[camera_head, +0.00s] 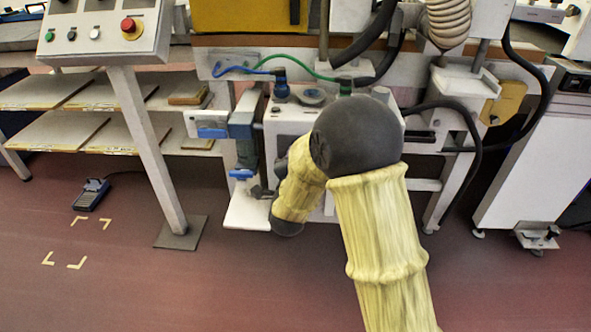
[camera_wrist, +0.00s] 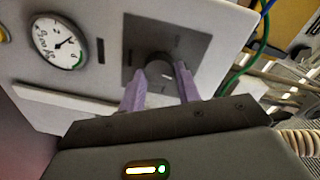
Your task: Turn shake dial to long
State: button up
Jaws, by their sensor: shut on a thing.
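The shake dial (camera_wrist: 160,64) is a dark round knob on a dark square plate (camera_wrist: 133,38) fixed to a pale panel (camera_wrist: 98,14). My gripper (camera_wrist: 161,74) has its two purple fingers on either side of the dial and is shut on it. Small marks stand on the plate around the knob, but they are too blurred to read, so I cannot tell which setting it is at. In the head view my own arm covers the dial and the gripper.
A round white gauge (camera_wrist: 60,42) sits left of the plate. Green and blue hoses run near the panel in both views. In the head view, a control post with a red button (camera_head: 131,27) stands left, and a white cabinet (camera_head: 535,160) stands right.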

jog(key=shift+d+f+m+y+b, duration=0.15)
jog(key=shift+m+y+b, duration=0.1)
jog(key=shift+m+b, duration=1.9)
jog(key=shift+a+f+m+y+b, duration=0.1)
jog(key=shift+m+y+b, duration=0.1)
jog(key=shift+m+b, duration=2)
jog(key=shift+d+f+m+y+b, duration=0.2)
jog(key=shift+m+b, duration=1.35)
jog(key=shift+b, duration=1.2)
jog(key=shift+a+r, duration=0.15)
jog(key=o, duration=1)
jog(key=shift+s+r, duration=0.1)
